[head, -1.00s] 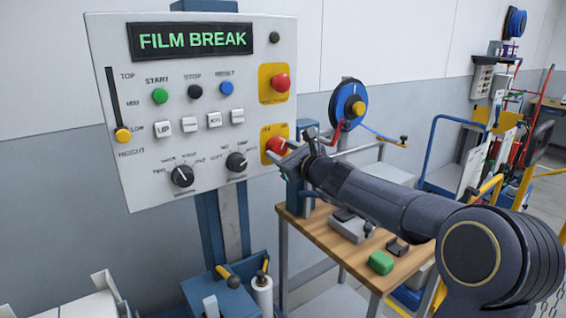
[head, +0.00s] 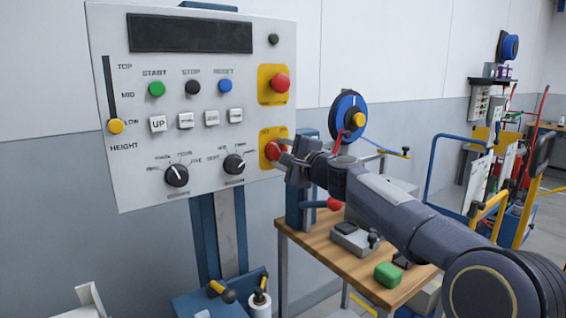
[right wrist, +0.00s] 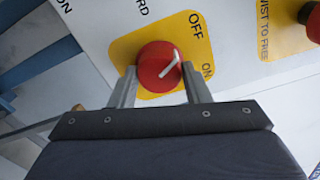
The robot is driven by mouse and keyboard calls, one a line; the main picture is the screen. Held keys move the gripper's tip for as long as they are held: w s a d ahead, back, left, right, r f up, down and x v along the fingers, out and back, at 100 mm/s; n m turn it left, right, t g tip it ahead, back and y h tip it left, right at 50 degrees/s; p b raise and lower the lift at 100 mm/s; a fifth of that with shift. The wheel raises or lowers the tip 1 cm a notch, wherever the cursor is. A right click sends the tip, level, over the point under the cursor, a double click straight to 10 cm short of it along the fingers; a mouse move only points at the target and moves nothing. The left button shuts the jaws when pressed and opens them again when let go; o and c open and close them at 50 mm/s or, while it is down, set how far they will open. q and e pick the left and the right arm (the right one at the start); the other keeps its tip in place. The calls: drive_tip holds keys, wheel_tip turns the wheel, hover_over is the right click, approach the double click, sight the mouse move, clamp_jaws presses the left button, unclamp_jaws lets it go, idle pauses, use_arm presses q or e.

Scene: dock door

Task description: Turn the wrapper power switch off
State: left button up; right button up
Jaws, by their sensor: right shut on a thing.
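The grey control panel (head: 190,60) carries the wrapper power switch, a red knob (head: 273,149) on a yellow plate at its lower right. In the right wrist view the red knob (right wrist: 159,66) has a white pointer line slanting up and right, toward the OFF print. The ON print is lower, to the right. My right gripper (head: 281,152) is shut on the red knob, one finger on each side of it. The panel's display (head: 190,34) is dark and blank. My left gripper is not in view.
A red stop button (head: 280,83) sits above the switch on its own yellow plate. Two black selector dials (head: 177,176) are to the left. Below right is a wooden workbench (head: 320,243) with a green block (head: 388,274) and small tools.

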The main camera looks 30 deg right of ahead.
drive_tip(key=shift+n+b, duration=0.8)
drive_tip(key=shift+n, duration=0.8)
drive_tip(key=o, duration=1)
drive_tip(key=shift+s, duration=0.5)
drive_tip(key=s+b, duration=0.1)
drive_tip(key=s, duration=0.5)
drive_tip(key=shift+s+d, duration=0.3)
drive_tip(key=shift+s, duration=0.1)
